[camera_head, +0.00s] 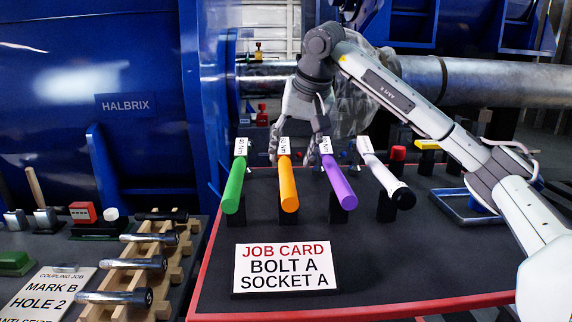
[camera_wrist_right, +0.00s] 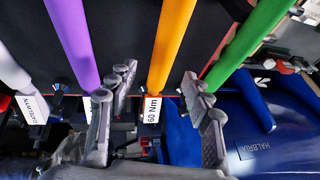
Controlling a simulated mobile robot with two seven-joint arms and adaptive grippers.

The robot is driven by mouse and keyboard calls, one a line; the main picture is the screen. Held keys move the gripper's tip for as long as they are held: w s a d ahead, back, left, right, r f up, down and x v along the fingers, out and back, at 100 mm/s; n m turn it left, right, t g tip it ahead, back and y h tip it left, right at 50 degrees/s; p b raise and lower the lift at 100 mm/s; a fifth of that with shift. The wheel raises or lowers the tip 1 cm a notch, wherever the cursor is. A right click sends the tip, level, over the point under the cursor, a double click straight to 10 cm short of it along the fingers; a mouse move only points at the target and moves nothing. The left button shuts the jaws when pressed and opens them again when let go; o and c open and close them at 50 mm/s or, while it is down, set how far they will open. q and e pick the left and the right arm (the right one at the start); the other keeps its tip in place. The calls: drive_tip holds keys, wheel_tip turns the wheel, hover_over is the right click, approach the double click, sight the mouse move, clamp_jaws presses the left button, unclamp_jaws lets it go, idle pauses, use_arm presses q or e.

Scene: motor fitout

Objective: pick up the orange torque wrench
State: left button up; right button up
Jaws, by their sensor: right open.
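The orange torque wrench (camera_head: 288,188) rests in a black stand on the dark table, between a green wrench (camera_head: 235,186) and a purple wrench (camera_head: 338,184). A white tag at its far end reads 60 Nm in the right wrist view. My right gripper (camera_head: 297,150) is open at that far, tagged end, with one finger on each side of the orange wrench. In the right wrist view the orange wrench (camera_wrist_right: 172,45) runs between the spread fingers, with gaps showing on both sides. My left gripper is not in view.
A white wrench (camera_head: 385,177) stands right of the purple one. A job card (camera_head: 282,267) stands in front, reading BOLT A, SOCKET A. A blue tray (camera_head: 465,207) lies at the right. A wooden rack (camera_head: 150,258) with metal-ended tools is at the left.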

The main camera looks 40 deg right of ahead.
sight(287, 166)
drive_tip(key=x, duration=0.5)
drive_tip(key=shift+a+f, duration=0.15)
drive_tip(key=shift+f, duration=0.3)
clamp_jaws()
drive_tip(key=shift+w+r, duration=0.1)
drive_tip(key=shift+r, duration=0.05)
